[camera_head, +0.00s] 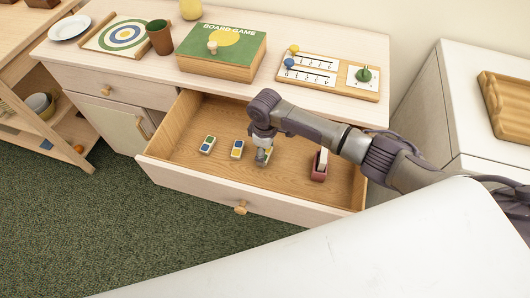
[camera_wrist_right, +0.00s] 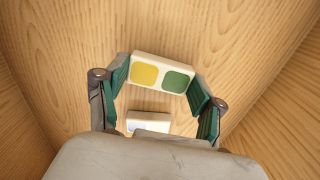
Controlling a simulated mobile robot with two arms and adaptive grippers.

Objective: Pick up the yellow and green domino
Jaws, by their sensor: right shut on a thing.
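The yellow and green domino (camera_wrist_right: 162,73) is a white block with one yellow and one green square. In the wrist view it sits between the two green-padded fingers of my right gripper (camera_wrist_right: 160,80), which is shut on it. In the head view my right gripper (camera_head: 263,155) points down into the open drawer (camera_head: 190,175), and it mostly hides the held domino. Whether the domino touches the drawer floor is hard to tell. My left gripper is not in view.
Two other dominoes lie left of the gripper: one green and blue (camera_head: 207,144), one with yellow and blue (camera_head: 237,149). Part of another domino (camera_wrist_right: 148,120) shows in the wrist view. A dark red object (camera_head: 319,170) stands at right in the drawer. A board game box (camera_head: 215,68) stands on top.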

